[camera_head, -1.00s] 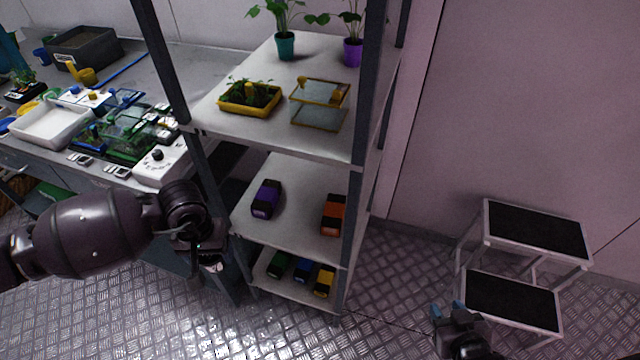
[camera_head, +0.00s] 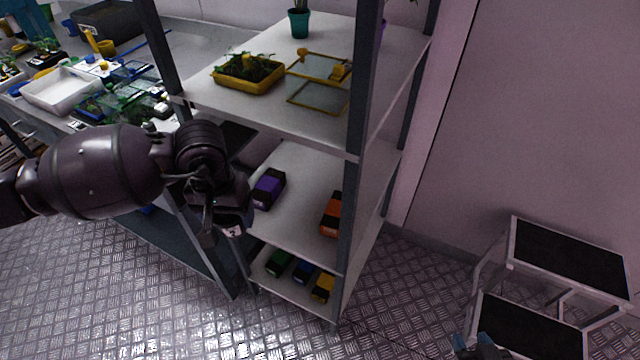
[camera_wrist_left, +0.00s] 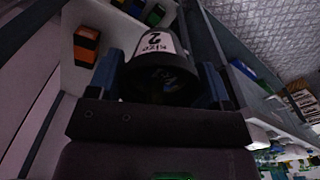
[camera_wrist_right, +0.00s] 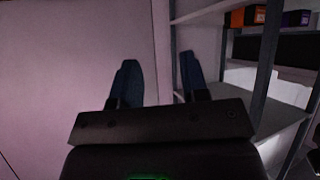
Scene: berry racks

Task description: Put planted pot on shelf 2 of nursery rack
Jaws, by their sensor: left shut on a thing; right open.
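My left gripper (camera_wrist_left: 160,80) is shut on a dark pot (camera_wrist_left: 160,88) with a white label, its printing upside down in the left wrist view. The inside of the pot is too dark to tell. In the head view my left gripper (camera_head: 222,212) is at the left front edge of the nursery rack (camera_head: 348,220), about level with the middle shelf (camera_head: 300,220); the pot is mostly hidden by the gripper there. My right gripper (camera_wrist_right: 158,82) is open and empty, low at the right of the rack.
The middle shelf holds a purple box (camera_head: 268,188) and an orange box (camera_head: 331,215); several boxes lie below. The upper shelf holds a yellow seedling tray (camera_head: 247,74) and a teal pot (camera_head: 299,23). A workbench (camera_head: 185,50) stands left, a step stool (camera_head: 570,258) right.

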